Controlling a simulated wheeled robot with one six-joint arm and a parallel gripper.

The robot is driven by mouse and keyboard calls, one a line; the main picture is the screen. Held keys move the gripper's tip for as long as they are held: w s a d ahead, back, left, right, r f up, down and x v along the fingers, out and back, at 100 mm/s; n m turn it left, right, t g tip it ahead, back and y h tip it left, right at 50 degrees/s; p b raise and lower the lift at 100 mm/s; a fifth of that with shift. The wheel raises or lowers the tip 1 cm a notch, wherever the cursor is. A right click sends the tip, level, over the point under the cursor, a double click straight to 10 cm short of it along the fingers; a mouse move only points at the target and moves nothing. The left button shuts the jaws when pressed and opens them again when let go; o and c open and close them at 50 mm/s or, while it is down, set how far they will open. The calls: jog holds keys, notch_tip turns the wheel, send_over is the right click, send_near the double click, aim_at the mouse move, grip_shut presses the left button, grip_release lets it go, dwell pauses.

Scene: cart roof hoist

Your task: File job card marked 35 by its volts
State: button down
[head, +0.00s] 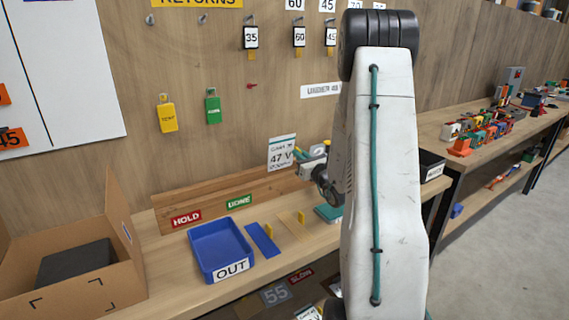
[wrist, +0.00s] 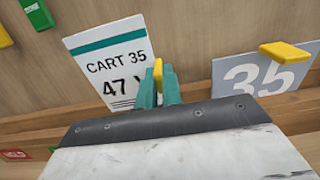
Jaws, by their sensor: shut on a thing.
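The job card (head: 282,152) is white with a green top band and reads 47 V. In the wrist view the card (wrist: 108,60) reads CART 35. My gripper (wrist: 158,85) is shut on the card's yellow tab, and the card hangs upright above the bench; its lower part is partly hidden by my gripper in the wrist view. A white wall label (head: 320,90) reads UNDER 48, its right end hidden by my arm. A wooden ledge at the back of the bench bears a red HOLD label (head: 186,218) and a green DONE label (head: 239,203).
A blue OUT tray (head: 218,240) stands on the bench, with an open cardboard box (head: 125,255) to its left. Tags marked 35 (head: 251,37) and 60 (head: 299,37) hang on the wall. A grey plate marked 35 (wrist: 230,80) with a yellow tab is right of my gripper.

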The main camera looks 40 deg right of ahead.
jog(key=shift+s+a+r, duration=0.15)
jog(key=shift+s+r, duration=0.45)
jog(key=shift+s, duration=0.1)
jog(key=shift+s+a+r, duration=0.15)
jog(key=shift+s+r, duration=0.4)
jog(key=shift+s, duration=0.1)
dwell(0.4)
